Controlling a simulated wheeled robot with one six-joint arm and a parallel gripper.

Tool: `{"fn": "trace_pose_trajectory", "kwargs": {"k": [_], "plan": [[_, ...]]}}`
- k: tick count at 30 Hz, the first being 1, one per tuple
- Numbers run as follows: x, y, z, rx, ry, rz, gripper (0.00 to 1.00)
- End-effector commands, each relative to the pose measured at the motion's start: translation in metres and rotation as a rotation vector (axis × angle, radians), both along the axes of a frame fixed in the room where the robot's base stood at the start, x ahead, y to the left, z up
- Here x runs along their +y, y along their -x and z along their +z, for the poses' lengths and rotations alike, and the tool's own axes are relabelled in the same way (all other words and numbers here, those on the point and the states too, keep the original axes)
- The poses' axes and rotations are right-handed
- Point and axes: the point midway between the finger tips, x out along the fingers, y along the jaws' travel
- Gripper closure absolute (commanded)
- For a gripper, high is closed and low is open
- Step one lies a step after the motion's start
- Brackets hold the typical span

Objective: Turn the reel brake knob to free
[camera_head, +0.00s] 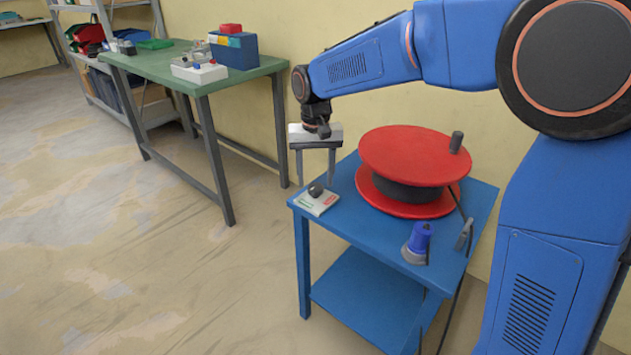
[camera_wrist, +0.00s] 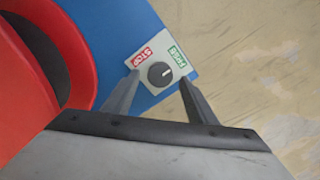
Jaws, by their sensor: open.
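The reel brake knob (camera_head: 316,189) is a dark round knob on a pale plate (camera_head: 322,204) at the near left corner of the blue table. In the wrist view the knob (camera_wrist: 160,74) sits between a red STOP label (camera_wrist: 144,55) and a green FREE label (camera_wrist: 178,56). A light mark on the knob points to the right. My gripper (camera_head: 316,182) hangs above the knob, pointing down. It is open, and its fingers in the wrist view (camera_wrist: 160,88) appear on either side of the knob. I cannot tell whether they touch it.
A red cable reel (camera_head: 415,156) stands right of the knob on the blue table (camera_head: 345,238). A blue plug (camera_head: 419,238) sits near the front edge. A green workbench (camera_head: 165,66) with boxes is at the back left. The floor on the left is clear.

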Motion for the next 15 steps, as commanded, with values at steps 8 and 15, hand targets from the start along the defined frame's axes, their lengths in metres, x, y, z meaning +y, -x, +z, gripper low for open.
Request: {"fn": "trace_pose_trajectory", "kwargs": {"k": [8,15], "plan": [[0.000,0.000,0.055,-0.003,-0.001,0.000,0.48],[0.000,0.000,0.103,-0.003,-0.001,0.000,0.48]]}}
